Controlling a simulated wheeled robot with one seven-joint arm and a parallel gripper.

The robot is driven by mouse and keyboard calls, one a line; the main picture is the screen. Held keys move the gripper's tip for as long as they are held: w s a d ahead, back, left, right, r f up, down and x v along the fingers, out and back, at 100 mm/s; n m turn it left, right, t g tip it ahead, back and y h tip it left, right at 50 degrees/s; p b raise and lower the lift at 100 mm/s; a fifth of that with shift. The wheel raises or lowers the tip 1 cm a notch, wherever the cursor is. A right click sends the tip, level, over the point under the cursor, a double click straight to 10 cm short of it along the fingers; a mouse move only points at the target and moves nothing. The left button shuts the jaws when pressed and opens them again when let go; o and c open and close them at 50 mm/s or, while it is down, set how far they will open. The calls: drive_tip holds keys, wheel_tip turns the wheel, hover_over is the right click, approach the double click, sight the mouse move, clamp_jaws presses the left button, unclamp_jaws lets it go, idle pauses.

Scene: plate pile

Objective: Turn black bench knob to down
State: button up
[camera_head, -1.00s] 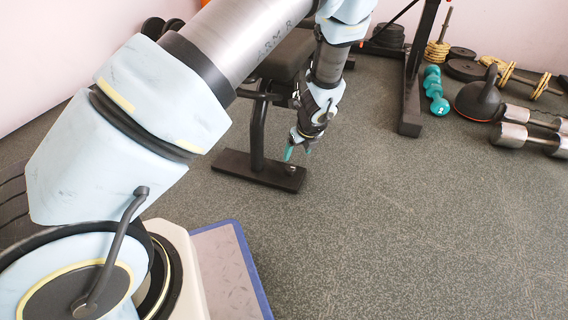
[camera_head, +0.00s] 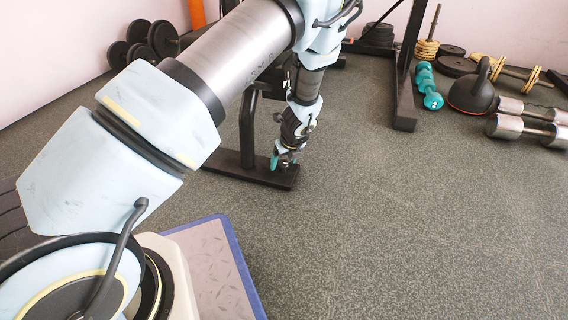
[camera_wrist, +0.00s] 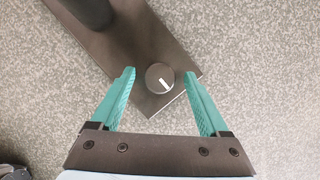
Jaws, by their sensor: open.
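The black bench knob (camera_wrist: 160,78) is a round dark dial with a white pointer line, on the end of the bench's flat black foot (camera_wrist: 120,42). In the wrist view the line slants from the dial's middle toward the lower right. My gripper (camera_wrist: 157,72) is open, with one teal finger on each side of the knob and a gap to it on both sides. I cannot tell the height between fingertips and knob. In the head view my gripper (camera_head: 282,160) is low over the near end of the bench foot (camera_head: 235,171), and the knob is too small to make out clearly.
A dark rack upright (camera_head: 405,85) stands on the floor to the right. Beyond it are teal dumbbells (camera_head: 428,88), a kettlebell (camera_head: 473,92) and chrome dumbbells (camera_head: 527,131). Black dumbbells (camera_head: 150,42) are at the back left. The floor (camera_head: 390,230) in front is clear.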

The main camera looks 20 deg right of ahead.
clamp_jaws()
idle(0.6)
